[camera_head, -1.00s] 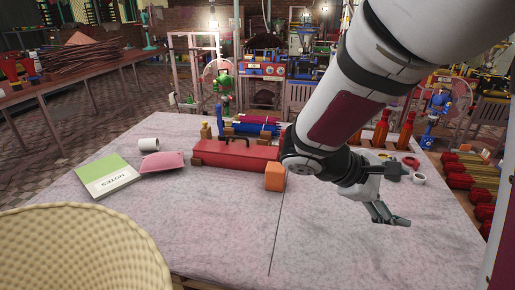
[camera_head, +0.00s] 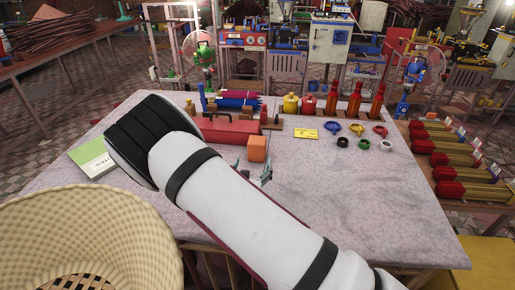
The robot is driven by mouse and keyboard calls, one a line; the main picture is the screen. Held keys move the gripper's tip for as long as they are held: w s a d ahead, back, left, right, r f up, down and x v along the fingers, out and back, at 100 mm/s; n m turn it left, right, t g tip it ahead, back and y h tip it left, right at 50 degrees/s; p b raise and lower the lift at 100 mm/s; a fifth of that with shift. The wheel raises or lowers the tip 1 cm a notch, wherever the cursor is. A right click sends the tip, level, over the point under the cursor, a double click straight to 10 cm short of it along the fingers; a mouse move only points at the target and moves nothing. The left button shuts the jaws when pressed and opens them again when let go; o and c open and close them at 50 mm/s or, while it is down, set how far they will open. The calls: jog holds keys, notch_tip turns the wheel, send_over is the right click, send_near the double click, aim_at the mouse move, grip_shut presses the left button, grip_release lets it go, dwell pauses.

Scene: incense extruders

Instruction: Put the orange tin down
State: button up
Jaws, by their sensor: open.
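The orange tin (camera_head: 258,148) is a small box-shaped block. It stands upright on the cloth-covered table (camera_head: 345,200), just in front of the right end of a red toolbox (camera_head: 225,130). My gripper (camera_head: 254,172) shows just in front of the tin, its fingers open and spread. My arm crosses the foreground and hides part of the gripper. I cannot tell whether a finger touches the tin.
A green notebook (camera_head: 90,157) lies at the left, partly behind my arm. A yellow card (camera_head: 305,133), small coloured rings (camera_head: 357,129) and red bottles (camera_head: 354,98) are to the right and back. A large woven basket (camera_head: 80,225) fills the lower left. The table's right front is clear.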

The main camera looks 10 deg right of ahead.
aim_at(257, 139)
jog(key=shift+w+f, duration=0.2)
jog(key=x, duration=1.3)
jog(key=shift+w+a, duration=0.25)
jog(key=c, duration=1.4)
jog(key=shift+c, duration=0.7)
jog(key=shift+r, duration=0.15)
